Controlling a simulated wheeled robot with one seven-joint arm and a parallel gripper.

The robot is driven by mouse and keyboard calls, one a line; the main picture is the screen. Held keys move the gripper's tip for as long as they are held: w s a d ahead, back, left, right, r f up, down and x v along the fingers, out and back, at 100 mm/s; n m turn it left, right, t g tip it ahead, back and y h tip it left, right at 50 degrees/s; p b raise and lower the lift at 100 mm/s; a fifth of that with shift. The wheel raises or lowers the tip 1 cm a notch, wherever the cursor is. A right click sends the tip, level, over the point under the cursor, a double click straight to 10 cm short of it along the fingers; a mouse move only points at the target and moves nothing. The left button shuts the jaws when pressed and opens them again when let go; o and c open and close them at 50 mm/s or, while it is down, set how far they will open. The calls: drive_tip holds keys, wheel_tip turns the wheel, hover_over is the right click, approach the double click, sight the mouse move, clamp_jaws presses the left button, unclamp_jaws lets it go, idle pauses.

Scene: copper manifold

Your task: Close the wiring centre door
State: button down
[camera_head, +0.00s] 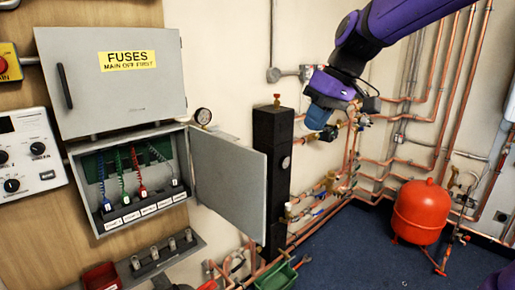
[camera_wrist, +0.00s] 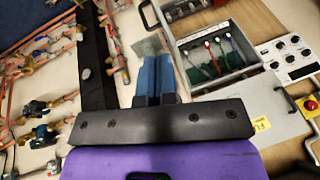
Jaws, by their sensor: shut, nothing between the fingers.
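The wiring centre (camera_head: 92,222) is a grey box on the wooden board, with coloured wires and labelled terminals inside. Its grey door (camera_head: 230,185) is hinged on the right side and stands wide open, swung out to the right. In the wrist view the open box (camera_wrist: 258,66) is right of my fingers. A grey piece beside them, probably the door (camera_wrist: 148,46), is partly hidden. My gripper (camera_head: 328,132) is above and right of the door, apart from it in the head view. In the wrist view its blue fingers (camera_wrist: 156,60) are together and empty.
A closed grey fuses box (camera_head: 120,95) is just above the wiring centre. A tall black column (camera_head: 273,170) stands behind the door's free edge. Copper pipes and valves (camera_head: 320,205) run along the wall, and a red tank (camera_head: 420,212) stands at right.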

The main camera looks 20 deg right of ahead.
drive_tip(key=w+d+f+n+g+y, duration=0.1)
drive_tip(key=w+f+n+y, duration=0.2)
drive_tip(key=w, duration=1.1)
drive_tip(key=a+f, duration=0.8)
drive_tip(key=a, duration=0.1)
drive_tip(key=shift+w, duration=0.2)
drive_tip(key=shift+a, duration=0.15)
